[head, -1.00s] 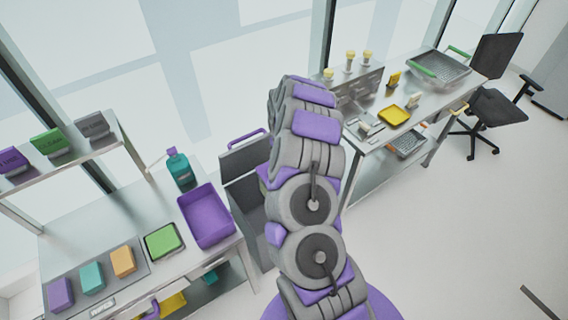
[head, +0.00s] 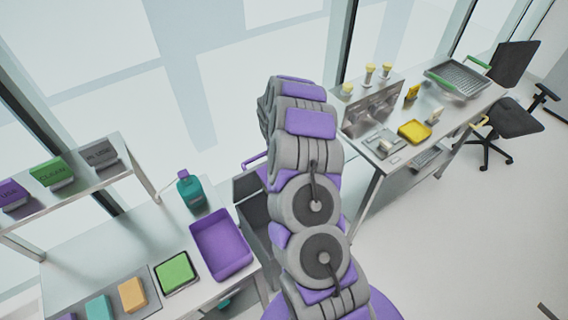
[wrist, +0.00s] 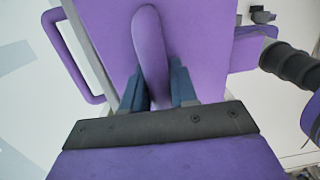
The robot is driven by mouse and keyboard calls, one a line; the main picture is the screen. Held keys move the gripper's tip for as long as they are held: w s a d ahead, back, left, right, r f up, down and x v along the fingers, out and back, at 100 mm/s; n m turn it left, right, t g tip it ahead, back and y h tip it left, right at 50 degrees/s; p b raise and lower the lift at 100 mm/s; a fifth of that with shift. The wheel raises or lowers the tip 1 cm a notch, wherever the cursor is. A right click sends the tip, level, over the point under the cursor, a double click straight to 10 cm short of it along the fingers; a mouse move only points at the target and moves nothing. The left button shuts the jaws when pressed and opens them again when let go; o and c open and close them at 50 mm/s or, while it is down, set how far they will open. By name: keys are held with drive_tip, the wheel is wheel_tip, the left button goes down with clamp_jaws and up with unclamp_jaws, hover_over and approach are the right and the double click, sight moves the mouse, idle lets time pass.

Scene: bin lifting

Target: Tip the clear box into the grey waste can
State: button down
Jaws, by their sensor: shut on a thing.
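My gripper (wrist: 158,88) shows in the wrist view with its two dark blue fingers closed around a purple bar-like handle (wrist: 149,45). A broad purple surface (wrist: 205,40) lies behind the handle; I cannot tell whether they belong to one thing. In the head view my arm hides the gripper and what it holds. The grey waste can (head: 249,207) stands between the two tables, partly behind my arm. A purple side handle shows at the left in the wrist view (wrist: 70,55). I cannot make out the clear box for certain.
The left table holds a purple tray (head: 221,245), a teal bottle (head: 191,190), a green box (head: 174,272) and several coloured blocks. A shelf (head: 75,185) stands behind. The right table (head: 450,108) carries yellow-topped items and a wire basket.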

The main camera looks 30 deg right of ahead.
sight(263, 185)
drive_tip(key=shift+w+a+f+h+b, duration=0.15)
drive_tip(key=shift+a+f+h+b, duration=0.2)
drive_tip(key=shift+b, duration=0.6)
drive_tip(key=h+b, duration=0.1)
drive_tip(key=b, duration=0.3)
drive_tip(key=a+f+h+b, duration=0.1)
drive_tip(key=b, duration=0.3)
drive_tip(key=shift+w, duration=0.25)
drive_tip(key=shift+f+h+b, duration=0.1)
drive_tip(key=shift+h+b, duration=0.35)
drive_tip(key=shift+b, duration=0.5)
drive_tip(key=a+h+b, duration=0.1)
drive_tip(key=b, duration=0.3)
drive_tip(key=shift+w+f, duration=0.1)
drive_tip(key=shift+f, duration=0.3)
drive_tip(key=a+f+h+b, duration=0.1)
drive_tip(key=f+h+b, duration=0.1)
drive_tip(key=a+f+h+b, duration=0.1)
drive_tip(key=f+h+b, duration=0.1)
drive_tip(key=b, duration=0.1)
drive_tip(key=w+a+f+h+b, duration=0.1)
drive_tip(key=f+h+b, duration=0.1)
drive_tip(key=b, duration=0.1)
drive_tip(key=shift+w+a, duration=0.1)
drive_tip(key=shift+a, duration=0.3)
drive_tip(key=shift+w+a+f+h+b, duration=0.1)
drive_tip(key=shift+a+f+h+b, duration=0.4)
drive_tip(key=shift+h+b, duration=0.35)
